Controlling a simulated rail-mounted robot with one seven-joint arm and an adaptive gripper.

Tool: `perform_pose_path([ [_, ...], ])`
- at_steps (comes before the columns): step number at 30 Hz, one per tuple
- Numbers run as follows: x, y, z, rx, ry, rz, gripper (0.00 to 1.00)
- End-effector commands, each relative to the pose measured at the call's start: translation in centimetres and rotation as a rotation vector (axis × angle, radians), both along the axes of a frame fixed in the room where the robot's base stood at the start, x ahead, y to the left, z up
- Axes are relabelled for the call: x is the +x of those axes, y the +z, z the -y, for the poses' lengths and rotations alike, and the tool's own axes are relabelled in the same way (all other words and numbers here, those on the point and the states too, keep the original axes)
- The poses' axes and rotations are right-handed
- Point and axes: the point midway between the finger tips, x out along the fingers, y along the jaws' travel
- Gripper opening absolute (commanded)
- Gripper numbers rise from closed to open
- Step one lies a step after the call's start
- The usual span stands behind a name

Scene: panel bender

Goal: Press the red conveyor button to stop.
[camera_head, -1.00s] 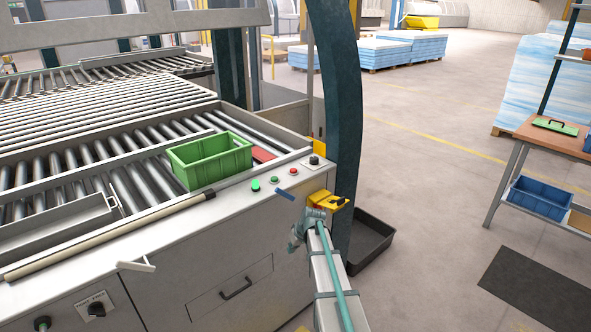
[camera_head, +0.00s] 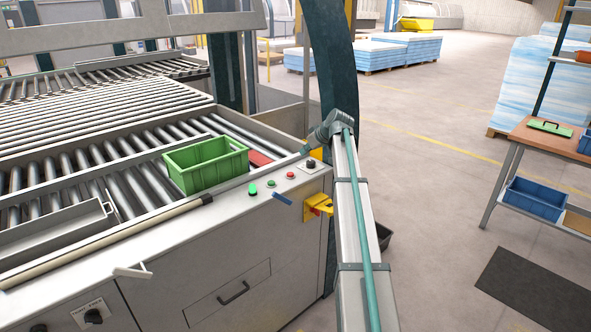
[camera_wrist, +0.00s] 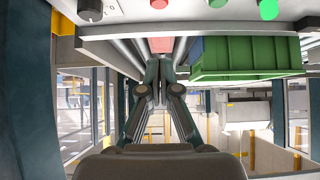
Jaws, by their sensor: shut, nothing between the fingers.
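The red button (camera_head: 290,175) sits on the grey control panel's top, between a green button (camera_head: 271,183) and a black knob (camera_head: 311,163). A lit green button (camera_head: 252,189) is further left. In the wrist view, the red button (camera_wrist: 159,4) shows at the top edge, partly cut off. My gripper (camera_wrist: 157,70) is shut and empty there, its fingertips lower in the picture than the red button and apart from it. In the head view, my arm rises at the panel's right end; the fingers are hard to make out.
A green crate (camera_head: 206,163) stands on the roller conveyor beside a red block (camera_head: 259,158). A yellow bracket (camera_head: 318,206) juts from the panel's front near my arm. A dark teal post (camera_head: 338,60) stands behind.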

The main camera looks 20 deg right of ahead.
Motion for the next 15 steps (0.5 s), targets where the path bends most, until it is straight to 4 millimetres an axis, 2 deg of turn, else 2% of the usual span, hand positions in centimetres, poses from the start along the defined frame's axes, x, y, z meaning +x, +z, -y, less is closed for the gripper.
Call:
perform_pose_path([
  [10,0.06,-0.13,-0.04,0.000,-0.001,-0.001,0.00],
  [15,0.87,-0.82,-0.25,0.001,0.000,-0.001,0.00],
])
